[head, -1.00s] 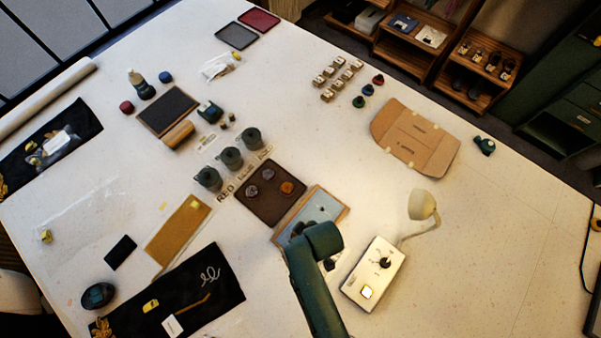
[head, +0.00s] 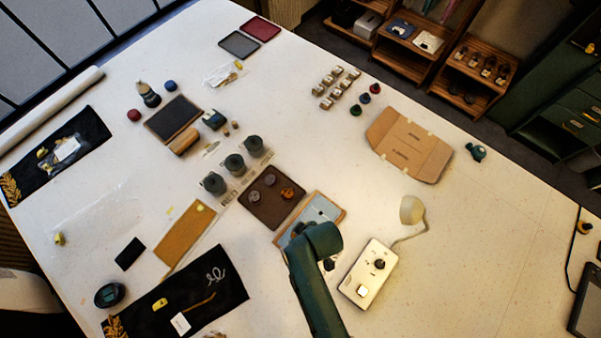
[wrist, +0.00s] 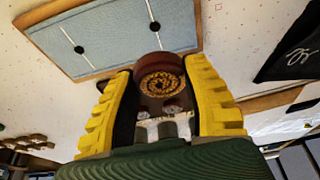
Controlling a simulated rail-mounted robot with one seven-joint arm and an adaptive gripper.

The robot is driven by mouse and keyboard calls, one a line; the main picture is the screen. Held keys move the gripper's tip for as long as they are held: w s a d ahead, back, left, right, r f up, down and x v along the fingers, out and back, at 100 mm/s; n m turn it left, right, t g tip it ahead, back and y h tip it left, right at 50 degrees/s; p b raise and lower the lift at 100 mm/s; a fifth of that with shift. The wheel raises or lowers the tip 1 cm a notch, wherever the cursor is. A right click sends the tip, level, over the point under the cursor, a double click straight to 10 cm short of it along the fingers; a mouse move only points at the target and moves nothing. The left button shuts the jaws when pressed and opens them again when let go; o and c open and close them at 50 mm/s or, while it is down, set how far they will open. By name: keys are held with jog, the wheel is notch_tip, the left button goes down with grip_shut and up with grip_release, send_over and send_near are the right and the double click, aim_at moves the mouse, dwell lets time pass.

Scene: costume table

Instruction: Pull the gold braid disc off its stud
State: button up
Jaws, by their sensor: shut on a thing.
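The gold braid disc (wrist: 161,84) is a dark reddish-brown round piece with a gold ring pattern on its face. It sits between the yellow ribbed fingers of my gripper (wrist: 157,90) in the wrist view, and the gripper is shut on it. Beyond it is a pale blue pad in a wooden frame (wrist: 115,35), with two small dark studs (wrist: 154,26) visible on the pad. I cannot tell whether the disc still touches a stud. In the head view the framed pad (head: 320,210) is partly covered by my arm, which hides the gripper and disc.
A white box with a knob and lit button (head: 368,273) and a lamp (head: 411,210) stand right of the pad. A brown tray with several discs (head: 258,211) lies to its left. A black cloth (head: 215,297) lies lower left. The table's right side has free room.

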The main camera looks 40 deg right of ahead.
notch_tip(320, 180, up, 5)
jog(key=p, duration=0.3)
jog(key=shift+p, duration=0.35)
jog(key=shift+r, duration=1.1)
jog(key=w+a+r+m, duration=0.1)
jog(key=w+a+m, duration=0.2)
jog(key=a, duration=0.7)
jog(key=shift+w+r+h+b, duration=0.3)
jog(key=shift+w+r+h, duration=0.05)
jog(key=shift+w+h, duration=0.1)
